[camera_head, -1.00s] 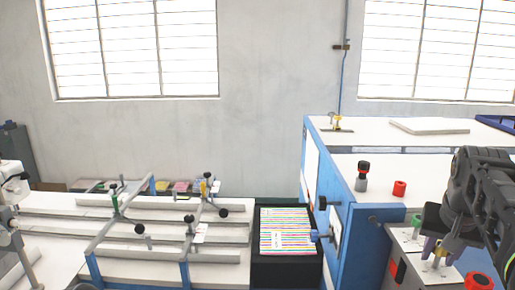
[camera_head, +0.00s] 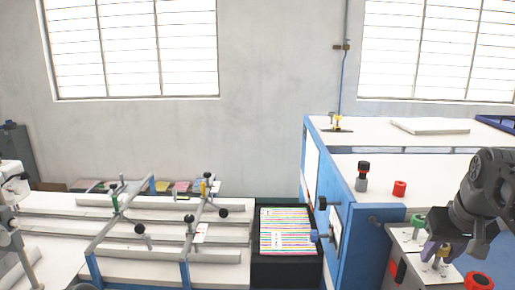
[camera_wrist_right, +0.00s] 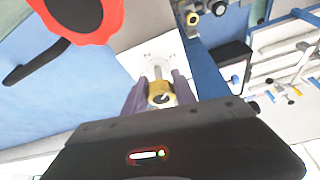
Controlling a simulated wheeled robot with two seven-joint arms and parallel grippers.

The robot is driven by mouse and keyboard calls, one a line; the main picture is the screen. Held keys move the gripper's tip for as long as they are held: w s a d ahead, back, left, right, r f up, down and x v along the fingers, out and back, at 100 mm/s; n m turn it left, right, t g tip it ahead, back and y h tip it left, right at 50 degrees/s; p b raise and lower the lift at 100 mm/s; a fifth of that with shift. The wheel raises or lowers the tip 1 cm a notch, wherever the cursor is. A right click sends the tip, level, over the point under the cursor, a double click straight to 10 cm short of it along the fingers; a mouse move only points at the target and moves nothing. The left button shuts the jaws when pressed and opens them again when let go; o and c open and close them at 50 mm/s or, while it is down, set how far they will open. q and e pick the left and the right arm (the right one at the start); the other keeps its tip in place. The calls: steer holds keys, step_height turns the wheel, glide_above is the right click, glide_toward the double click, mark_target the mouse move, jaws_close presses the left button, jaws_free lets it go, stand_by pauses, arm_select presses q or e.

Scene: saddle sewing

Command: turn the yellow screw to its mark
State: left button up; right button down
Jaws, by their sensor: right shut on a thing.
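The yellow screw (camera_wrist_right: 160,93) sits between the two purple fingers of my right gripper (camera_wrist_right: 158,98) in the right wrist view, with a white marked plate behind it. In the head view my right gripper (camera_head: 437,252) is at the lower right, shut on the yellow screw (camera_head: 443,254) above the top of a grey box (camera_head: 412,238). The fingers partly hide the screw, and I cannot read its mark. My left gripper does not show.
A red knob (camera_head: 479,281) is close by, large in the right wrist view (camera_wrist_right: 75,15). A green knob (camera_head: 417,219) and a red button (camera_head: 399,188) stand behind. A blue-sided machine (camera_head: 372,235) is left of the grey box. Stacked printed sheets (camera_head: 286,230) lie further left.

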steer(key=shift+n+y, duration=0.6)
steer(key=shift+n, duration=1.1)
steer(key=shift+w+a+n, duration=0.1)
steer(key=shift+n, duration=0.5)
steer(key=shift+n+y, duration=0.7)
steer(key=shift+n, duration=0.4)
